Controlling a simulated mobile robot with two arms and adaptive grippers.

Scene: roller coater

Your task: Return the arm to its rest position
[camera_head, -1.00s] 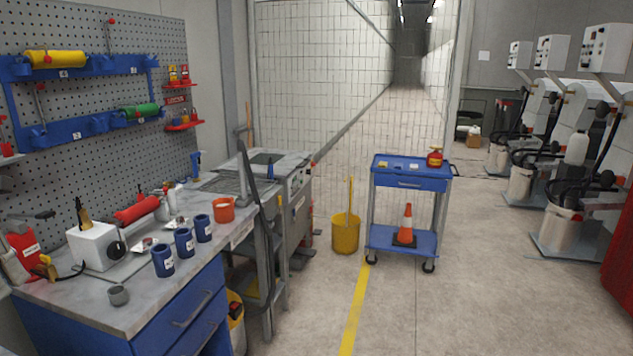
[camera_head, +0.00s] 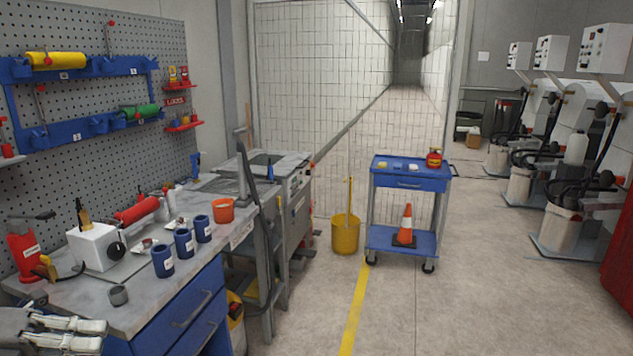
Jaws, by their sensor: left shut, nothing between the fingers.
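My left gripper (camera_head: 98,336) shows at the bottom left corner of the head view, in front of the near end of the workbench (camera_head: 125,318). Its pale fingers are together with nothing between them. The rest of the left arm is mostly cut off by the picture's edge. My right gripper is not in view.
On the bench are a white box (camera_head: 95,247), several blue cans (camera_head: 162,261), a red roller (camera_head: 137,210), an orange pot (camera_head: 223,210) and a red bottle (camera_head: 25,252). A blue cart (camera_head: 410,180) and a yellow bucket (camera_head: 345,235) stand beyond. The floor ahead is clear.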

